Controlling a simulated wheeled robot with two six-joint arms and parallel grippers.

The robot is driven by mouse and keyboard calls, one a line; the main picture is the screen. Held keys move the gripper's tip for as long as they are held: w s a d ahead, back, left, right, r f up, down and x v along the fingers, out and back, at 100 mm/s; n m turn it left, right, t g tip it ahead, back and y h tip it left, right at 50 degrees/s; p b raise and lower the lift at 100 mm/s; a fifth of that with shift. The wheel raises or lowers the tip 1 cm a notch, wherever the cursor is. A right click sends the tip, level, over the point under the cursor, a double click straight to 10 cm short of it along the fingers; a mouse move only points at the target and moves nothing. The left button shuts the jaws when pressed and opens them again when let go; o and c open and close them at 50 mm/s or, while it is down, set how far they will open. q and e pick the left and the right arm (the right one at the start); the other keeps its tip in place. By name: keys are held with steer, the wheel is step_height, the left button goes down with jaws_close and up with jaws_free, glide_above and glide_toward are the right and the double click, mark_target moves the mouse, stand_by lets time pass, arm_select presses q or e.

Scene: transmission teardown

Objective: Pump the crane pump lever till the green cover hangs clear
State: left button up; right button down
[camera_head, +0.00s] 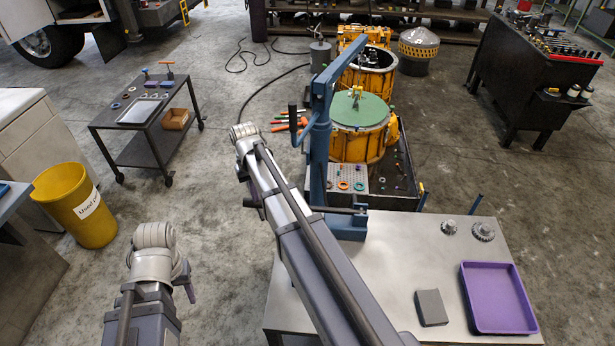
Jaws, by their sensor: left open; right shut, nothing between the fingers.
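The blue crane (318,165) stands at the near edge of the transmission stand, its boom reaching back over the green cover (372,110). The round cover is at the top of the yellow housing (358,146), with yellow lifting gear on it; I cannot tell a gap beneath. A black-gripped handle (293,118) sticks out left of the crane post, and a dark bar (338,210) crosses low by its base; I cannot tell which is the pump lever. My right gripper (253,203) is shut and empty, left of the post. My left gripper (187,281) is open at lower left, away from the crane.
A steel table (390,265) at front right bears a purple tray (497,298), a grey block (431,307) and two gears. A yellow bin (75,205) and a tool cart (145,118) stand left. A black workbench (535,75) is at right. Floor between is open.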

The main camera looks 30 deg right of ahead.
step_height(320, 180, up, 9)
steer(key=s+d+p, duration=0.1)
steer(key=d+p, duration=0.1)
steer(key=p, duration=0.7)
steer(key=shift+s+r, duration=0.15)
steer(key=shift+r, duration=0.05)
steer(key=s+d+r+p, duration=0.2)
steer(key=d+r+p, duration=0.1)
steer(key=r+p, duration=0.6)
steer(key=shift+s+d, duration=0.25)
steer(key=shift+s, duration=0.1)
